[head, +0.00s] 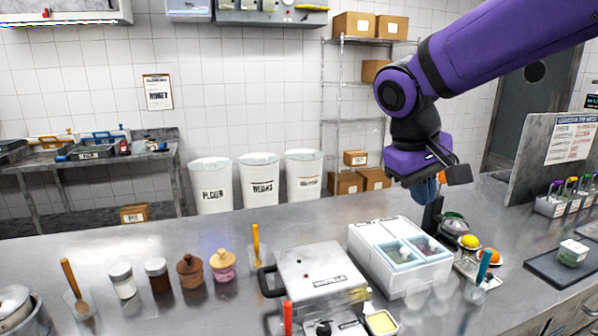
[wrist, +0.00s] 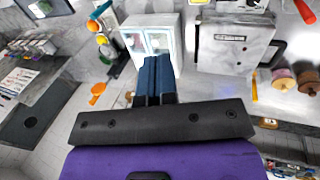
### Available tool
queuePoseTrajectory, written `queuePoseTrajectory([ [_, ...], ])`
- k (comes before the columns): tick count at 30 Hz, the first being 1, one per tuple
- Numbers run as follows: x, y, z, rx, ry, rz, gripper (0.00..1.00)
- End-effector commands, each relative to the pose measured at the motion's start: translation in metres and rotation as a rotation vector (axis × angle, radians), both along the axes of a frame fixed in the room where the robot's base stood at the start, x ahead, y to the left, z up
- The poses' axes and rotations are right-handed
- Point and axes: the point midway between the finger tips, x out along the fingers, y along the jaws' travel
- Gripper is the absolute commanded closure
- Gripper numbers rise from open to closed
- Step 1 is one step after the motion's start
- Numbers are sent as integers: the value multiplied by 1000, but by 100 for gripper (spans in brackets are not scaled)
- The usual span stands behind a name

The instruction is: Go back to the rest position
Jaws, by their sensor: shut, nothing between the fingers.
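My gripper (head: 441,182) hangs from my purple arm above the back right of the steel counter (head: 210,233). In the wrist view its two blue fingers (wrist: 155,78) are pressed together with nothing between them. In the head view the fingers are partly hidden behind the black gripper body. The gripper is above and behind the white bin with two compartments (head: 398,286), apart from it.
A waffle-type press (head: 318,268) stands left of the bin. Jars (head: 190,271) and orange-handled tools are further left. Right of the bin are a lemon (head: 470,241), an orange (head: 491,255) and a dark tray (head: 541,267). An upright panel (head: 540,165) stands at the right.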

Motion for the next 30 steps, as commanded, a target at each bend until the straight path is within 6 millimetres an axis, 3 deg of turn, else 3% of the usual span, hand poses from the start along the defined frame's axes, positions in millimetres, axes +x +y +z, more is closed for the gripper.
queuePoseTrajectory([
  [3,-28,-30,11,85,-42,-46,100],
  [9,-74,-64,20,207,-126,-108,100],
  [18,-139,-93,18,343,-289,-191,100],
  [24,-162,-99,13,382,-365,-222,100],
  [30,-167,-100,11,390,-383,-229,100],
])
